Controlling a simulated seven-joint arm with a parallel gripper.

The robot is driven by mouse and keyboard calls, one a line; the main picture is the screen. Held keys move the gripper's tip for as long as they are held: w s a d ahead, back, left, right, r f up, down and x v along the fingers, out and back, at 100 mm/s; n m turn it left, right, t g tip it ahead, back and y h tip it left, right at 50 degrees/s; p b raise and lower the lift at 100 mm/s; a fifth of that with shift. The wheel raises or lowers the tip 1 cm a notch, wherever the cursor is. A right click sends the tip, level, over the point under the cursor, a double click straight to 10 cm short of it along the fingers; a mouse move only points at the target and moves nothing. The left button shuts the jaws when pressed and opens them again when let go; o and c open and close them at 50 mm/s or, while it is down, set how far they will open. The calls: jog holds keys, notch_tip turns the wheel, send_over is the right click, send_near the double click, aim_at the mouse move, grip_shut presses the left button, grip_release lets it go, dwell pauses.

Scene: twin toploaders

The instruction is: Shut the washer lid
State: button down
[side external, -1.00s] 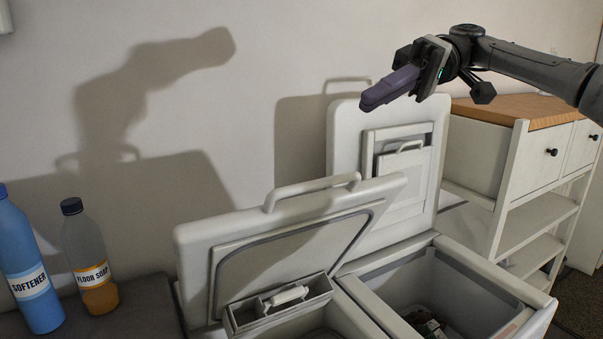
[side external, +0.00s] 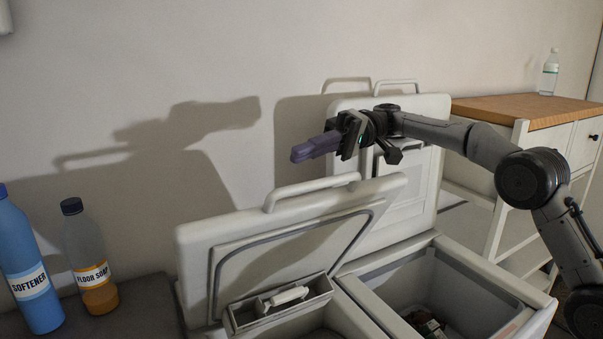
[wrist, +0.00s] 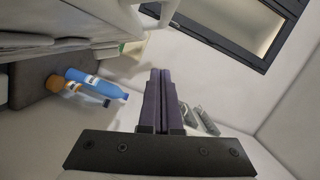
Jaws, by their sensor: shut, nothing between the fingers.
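Two top-loading machines stand side by side. The left machine's lid (side external: 213,262) is tilted partly open, with a bar handle (side external: 312,190) along its upper edge and a dispenser tray (side external: 281,303) below its inner face. The right machine's lid (side external: 345,128) stands nearly upright behind, partly hidden by my arm. I cannot tell from markings which one is the washer. My gripper (side external: 302,154) is shut and empty, with purple fingers pointing left, above and behind the left lid's handle in the side view. In the wrist view, the shut fingers (wrist: 160,75) show with nothing between them.
A softener bottle (side external: 32,275) and a floor soap bottle (side external: 92,262) stand on a dark surface at left. The right tub (side external: 468,285) is open with items inside. A white cabinet (side external: 520,118) with a wooden top and a clear bottle (side external: 549,72) stands at right.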

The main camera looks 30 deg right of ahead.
aim_at(302, 195)
jog(key=x, duration=0.3)
jog(key=shift+s+a, duration=0.15)
jog(key=shift+a, duration=0.2)
jog(key=shift+s+f, duration=0.2)
jog(key=shift+s, duration=0.55)
jog(key=shift+s+f, duration=0.25)
jog(key=shift+s, duration=0.3)
jog(key=shift+s+f, duration=0.2)
jog(key=shift+s, duration=0.35)
